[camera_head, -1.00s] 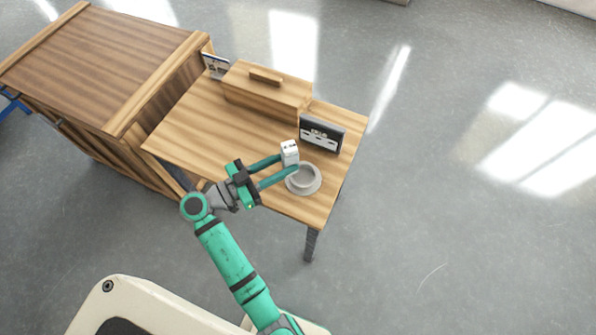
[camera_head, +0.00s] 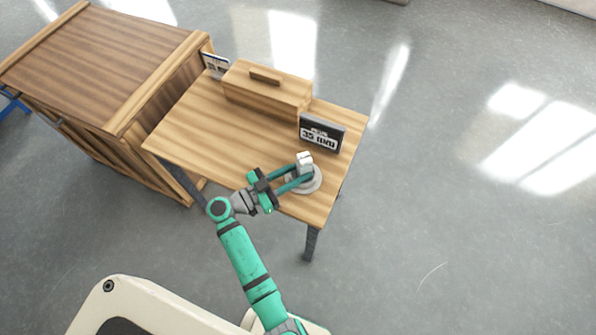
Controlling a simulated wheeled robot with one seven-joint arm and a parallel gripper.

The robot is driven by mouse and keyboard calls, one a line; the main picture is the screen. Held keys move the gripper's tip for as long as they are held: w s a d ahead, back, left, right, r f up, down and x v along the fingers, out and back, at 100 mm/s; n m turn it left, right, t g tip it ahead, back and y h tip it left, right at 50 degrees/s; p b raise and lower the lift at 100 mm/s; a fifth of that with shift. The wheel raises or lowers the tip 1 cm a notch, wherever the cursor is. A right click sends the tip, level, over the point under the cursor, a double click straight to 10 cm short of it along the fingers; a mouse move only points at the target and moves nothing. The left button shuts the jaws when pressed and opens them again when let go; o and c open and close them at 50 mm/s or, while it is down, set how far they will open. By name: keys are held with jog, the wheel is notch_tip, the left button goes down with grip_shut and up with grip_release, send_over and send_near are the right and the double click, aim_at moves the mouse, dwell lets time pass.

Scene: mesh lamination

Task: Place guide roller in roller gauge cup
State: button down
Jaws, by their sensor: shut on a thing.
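The guide roller (camera_head: 304,159) is a small whitish piece held between the fingertips of my gripper (camera_head: 304,170). The gripper is shut on it. The roller gauge cup (camera_head: 316,187) is a light grey round cup with a wide flange near the front right edge of the small table. The roller and fingertips are over the cup in this view and hide much of its opening. I cannot tell whether the roller's lower end is inside the cup or above it.
A dark display (camera_head: 321,134) reading "35 mm" stands behind the cup on the small table (camera_head: 190,135). A wooden box with a handle (camera_head: 262,92) and another small panel (camera_head: 215,64) stand at the back. A larger wooden cabinet (camera_head: 105,60) adjoins at left. The table's left part is clear.

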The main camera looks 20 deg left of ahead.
jog(key=shift+f, duration=0.1)
jog(key=c, duration=1.3)
grip_release()
jog(key=shift+f, duration=0.1)
jog(key=shift+c, duration=0.2)
jog(key=shift+w, duration=0.1)
jog(key=shift+s+a+r, duration=0.15)
jog(key=shift+s+r, duration=0.1)
jog(key=v, duration=1.1)
jog(key=shift+s+a, duration=0.2)
jog(key=shift+s, duration=0.05)
jog(key=shift+w, duration=0.15)
jog(key=shift+d, duration=0.1)
